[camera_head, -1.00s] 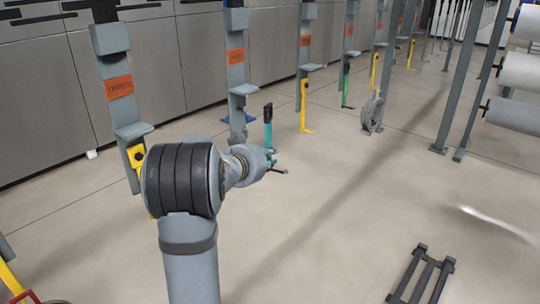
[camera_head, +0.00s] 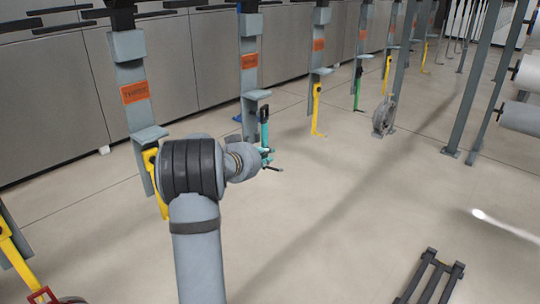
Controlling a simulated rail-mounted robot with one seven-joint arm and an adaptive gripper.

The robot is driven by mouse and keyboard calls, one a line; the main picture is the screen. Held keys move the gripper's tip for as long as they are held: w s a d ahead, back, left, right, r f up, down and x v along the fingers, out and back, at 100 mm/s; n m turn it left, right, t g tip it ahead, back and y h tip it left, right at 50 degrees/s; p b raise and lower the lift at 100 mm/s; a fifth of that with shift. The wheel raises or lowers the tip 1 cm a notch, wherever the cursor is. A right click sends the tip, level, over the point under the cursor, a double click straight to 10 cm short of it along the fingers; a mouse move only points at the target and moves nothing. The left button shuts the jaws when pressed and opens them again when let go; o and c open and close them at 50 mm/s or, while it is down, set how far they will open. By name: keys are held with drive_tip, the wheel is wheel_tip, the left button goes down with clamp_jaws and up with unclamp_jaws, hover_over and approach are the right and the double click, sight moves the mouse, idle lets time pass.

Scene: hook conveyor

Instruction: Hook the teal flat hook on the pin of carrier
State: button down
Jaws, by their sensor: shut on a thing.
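The teal flat hook (camera_head: 265,134) stands roughly upright, with a black top end. My gripper (camera_head: 267,157) is shut on its lower part; the fingers are small and partly hidden by my wrist. A grey carrier (camera_head: 249,45) with an orange label hangs just behind and to the left of the hook, with a small ledge (camera_head: 257,95) near its lower end. No hook shows on this carrier. Its pin cannot be made out, and I cannot tell the depth gap. The hook's black top appears just below the ledge in the picture.
The carrier marked THREE (camera_head: 130,72) at left bears a yellow hook (camera_head: 152,165) behind my arm. Further carriers at right hold a yellow hook (camera_head: 316,110) and a green hook (camera_head: 357,88). A grey reel (camera_head: 384,116) stands on the floor.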

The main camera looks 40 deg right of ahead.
drive_tip(key=shift+w+a+f+p, duration=0.1)
drive_tip(key=shift+w+f+p, duration=0.15)
drive_tip(key=shift+w, duration=0.45)
drive_tip(key=shift+w+a+f+p, duration=0.15)
drive_tip(key=shift+w+p, duration=0.1)
drive_tip(key=shift+w, duration=0.45)
drive_tip(key=shift+w+f+p, duration=0.2)
drive_tip(key=shift+w+p, duration=0.05)
drive_tip(key=shift+w, duration=0.45)
drive_tip(key=shift+a, duration=0.1)
drive_tip(key=c, duration=1.6)
unclamp_jaws()
drive_tip(key=shift+c, duration=0.2)
drive_tip(key=shift+f, duration=0.1)
drive_tip(key=v, duration=1.2)
